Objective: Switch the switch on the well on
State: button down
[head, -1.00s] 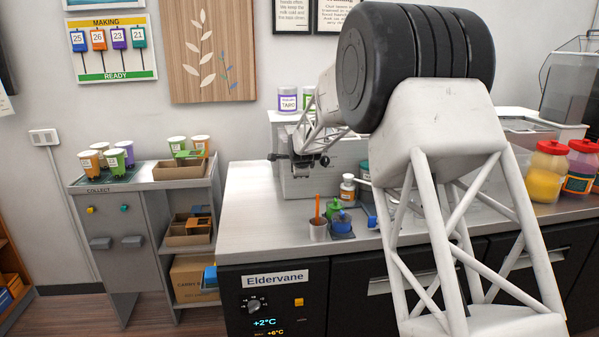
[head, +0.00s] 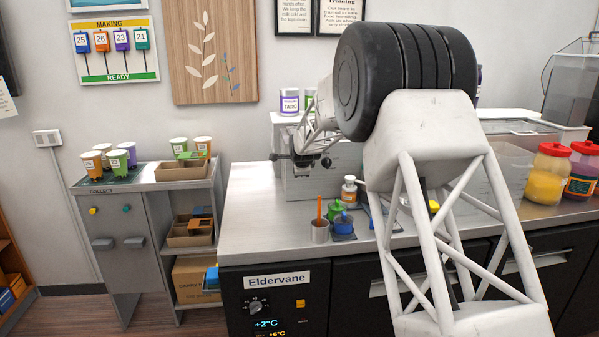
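No switch clearly marked as the well's can be made out. A grey metal box-shaped unit (head: 338,185) stands on the counter behind my gripper, partly hidden by my arm. The counter front, labelled Eldervane, carries a dark round knob (head: 257,308) and a small orange square button (head: 300,303) beside it, above lit temperature readings. My gripper (head: 307,161) is in front of the upper part of the metal unit, well above the counter top. Its fingers are small and dark, and whether they are open or touching anything cannot be told.
A cup with an orange stick (head: 319,230), a green item (head: 335,210), a blue item (head: 343,222) and a white bottle (head: 349,190) stand on the counter below. Red-lidded jars (head: 550,172) are at the right. The counter's left end (head: 245,205) is clear.

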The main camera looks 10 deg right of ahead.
jog(key=shift+w+f, duration=0.2)
jog(key=shift+f, duration=0.35)
jog(key=shift+r, duration=0.25)
jog(key=shift+w+r, duration=0.15)
jog(key=shift+r, duration=1.1)
jog(key=s+r, duration=0.2)
jog(key=s, duration=1.1)
jog(key=shift+s, duration=0.15)
jog(key=shift+r, duration=0.15)
